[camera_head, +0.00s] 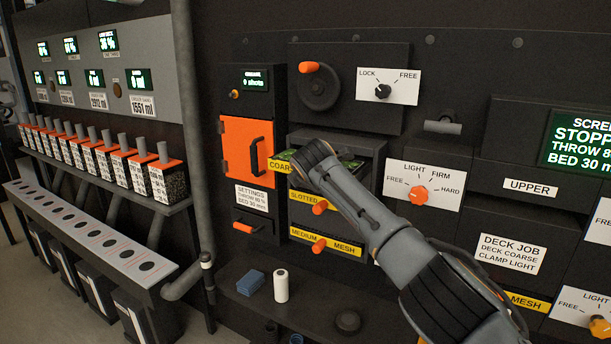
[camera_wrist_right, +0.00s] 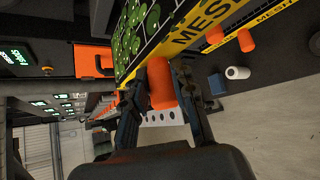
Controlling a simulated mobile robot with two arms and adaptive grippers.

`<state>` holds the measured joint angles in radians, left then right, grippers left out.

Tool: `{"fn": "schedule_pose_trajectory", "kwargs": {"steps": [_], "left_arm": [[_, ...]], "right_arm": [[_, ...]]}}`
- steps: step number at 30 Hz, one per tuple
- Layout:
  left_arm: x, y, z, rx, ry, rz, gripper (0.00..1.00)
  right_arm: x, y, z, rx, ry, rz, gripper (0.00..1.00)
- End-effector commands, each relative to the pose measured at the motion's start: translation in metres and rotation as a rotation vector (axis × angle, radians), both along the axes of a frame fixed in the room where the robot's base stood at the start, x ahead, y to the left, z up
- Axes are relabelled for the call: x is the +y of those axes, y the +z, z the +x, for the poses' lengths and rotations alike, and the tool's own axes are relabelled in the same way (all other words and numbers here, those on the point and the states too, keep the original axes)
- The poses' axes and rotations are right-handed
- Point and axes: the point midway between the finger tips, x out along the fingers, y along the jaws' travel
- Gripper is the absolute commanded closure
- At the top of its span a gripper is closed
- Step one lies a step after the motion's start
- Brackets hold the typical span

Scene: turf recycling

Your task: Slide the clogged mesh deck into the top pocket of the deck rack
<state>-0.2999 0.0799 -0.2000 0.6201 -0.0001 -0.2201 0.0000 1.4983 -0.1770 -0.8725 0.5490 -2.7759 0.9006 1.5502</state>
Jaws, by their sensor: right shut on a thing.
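The clogged mesh deck (camera_head: 281,167), with a yellow COARSE label, shows at the top of the deck rack (camera_head: 377,165) in the head view. In the right wrist view the deck's mesh (camera_wrist_right: 135,28) is filled with green round bits, beside the yellow MESH strip. My right gripper (camera_wrist_right: 160,84) is shut on the deck's orange handle. In the head view my right arm hides the handle and part of the rack's top pocket, so I cannot tell how deep the deck sits. My left gripper is not in view.
Below are the slotted deck's orange handle (camera_head: 320,208) and the medium mesh deck's handle (camera_head: 319,245). An orange door (camera_head: 247,150) stands left of the rack. A blue block (camera_head: 250,282) and a white roll (camera_head: 281,286) sit on the ledge below. A clamp dial (camera_head: 418,196) is at right.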

Motion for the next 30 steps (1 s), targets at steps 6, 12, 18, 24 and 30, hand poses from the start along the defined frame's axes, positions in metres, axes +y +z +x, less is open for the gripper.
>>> {"fn": "schedule_pose_trajectory", "kwargs": {"steps": [6,12,18,24,30], "left_arm": [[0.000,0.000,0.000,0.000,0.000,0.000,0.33],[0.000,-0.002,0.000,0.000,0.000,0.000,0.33],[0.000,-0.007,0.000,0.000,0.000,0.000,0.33],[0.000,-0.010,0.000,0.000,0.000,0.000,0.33],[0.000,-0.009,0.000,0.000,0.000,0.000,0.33]], "right_arm": [[0.001,0.004,0.000,-0.008,0.003,-0.001,1.00],[0.001,0.004,0.000,-0.009,0.003,-0.001,1.00],[0.000,0.004,0.000,-0.010,0.002,-0.001,1.00],[0.000,0.005,0.000,-0.008,0.002,0.000,1.00],[0.000,0.006,0.000,-0.008,0.003,-0.001,1.00]]}}
